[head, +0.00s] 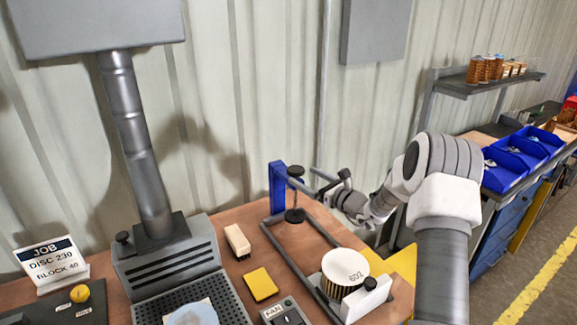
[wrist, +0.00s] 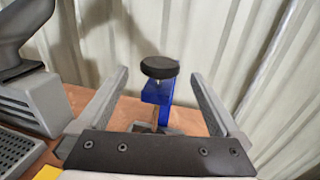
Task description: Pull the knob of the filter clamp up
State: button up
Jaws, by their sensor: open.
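The filter clamp has a blue post (head: 277,190) at the back of the wooden bench. Its black round knob (head: 295,171) sits on top of a thin upright stem, with a black disc lower down. In the wrist view the knob (wrist: 159,67) stands ahead, roughly centred between the two fingers, above the blue clamp body (wrist: 157,93). My gripper (head: 303,175) reaches in from the right at about knob height. It is open and I see no finger touching the knob. A white-topped pleated filter cartridge (head: 345,268) stands at the front of the clamp's rails.
A grey machine with a perforated plate (head: 228,302) and a thick pipe (head: 137,140) stands left. A cream block (head: 237,241) and a yellow block (head: 261,284) lie between it and the clamp. A corrugated wall rises close behind the bench. Blue bins (head: 515,160) are far right.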

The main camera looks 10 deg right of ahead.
aim_at(289, 167)
jog(key=p+x, duration=0.1)
jog(key=x, duration=0.7)
jog(key=shift+w+a, duration=0.1)
jog(key=shift+w, duration=0.05)
grip_shut()
dwell(0.3)
